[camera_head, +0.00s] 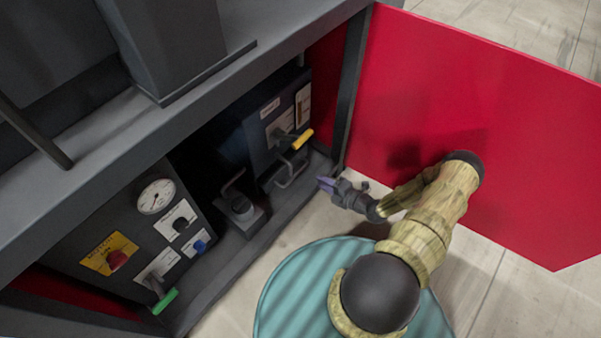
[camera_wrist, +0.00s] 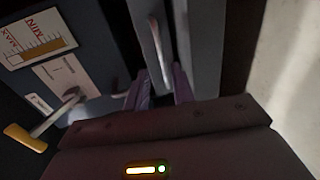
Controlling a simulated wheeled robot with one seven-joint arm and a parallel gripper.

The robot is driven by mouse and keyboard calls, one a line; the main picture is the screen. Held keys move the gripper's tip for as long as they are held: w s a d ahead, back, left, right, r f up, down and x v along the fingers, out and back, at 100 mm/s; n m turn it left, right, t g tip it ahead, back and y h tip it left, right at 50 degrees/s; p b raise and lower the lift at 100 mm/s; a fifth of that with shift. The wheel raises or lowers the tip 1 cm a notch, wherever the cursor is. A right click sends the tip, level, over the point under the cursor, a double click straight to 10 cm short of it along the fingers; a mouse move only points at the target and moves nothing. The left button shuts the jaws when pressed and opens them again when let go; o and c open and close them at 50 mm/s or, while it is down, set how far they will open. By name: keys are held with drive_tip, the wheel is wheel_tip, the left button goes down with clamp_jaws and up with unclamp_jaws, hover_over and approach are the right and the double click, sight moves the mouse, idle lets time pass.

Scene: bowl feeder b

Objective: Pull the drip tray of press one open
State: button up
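The drip tray (camera_head: 270,180) is a small dark drawer with a bar handle (camera_head: 294,174), low in the cabinet under a panel with a yellow-tipped lever. I cannot tell whether the tray is fully shut. My gripper (camera_head: 323,184), with purple fingertips, is just right of the handle, with a small gap in the head view. In the wrist view, the grey handle bar (camera_wrist: 156,45) stands ahead of the tray front. The fingers (camera_wrist: 162,88) are apart, with the bar's lower end showing between them. I cannot tell whether they touch it.
An open red door (camera_head: 450,120) stands right of my arm. The lever with a yellow grip (camera_head: 303,139) is above the tray; it also shows in the wrist view (camera_wrist: 26,138). A gauge panel (camera_head: 130,235) with a green-gripped lever (camera_head: 165,301) is at left.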

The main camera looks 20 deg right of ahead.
sight(301, 170)
drive_tip(key=b+x, duration=0.4)
drive_tip(key=x, duration=0.6)
drive_tip(key=shift+f, duration=0.15)
drive_tip(key=shift+w+a+b, duration=0.25)
drive_tip(key=shift+w+b, duration=0.05)
drive_tip(key=shift+w, duration=0.1)
drive_tip(key=shift+c, duration=0.5)
clamp_jaws()
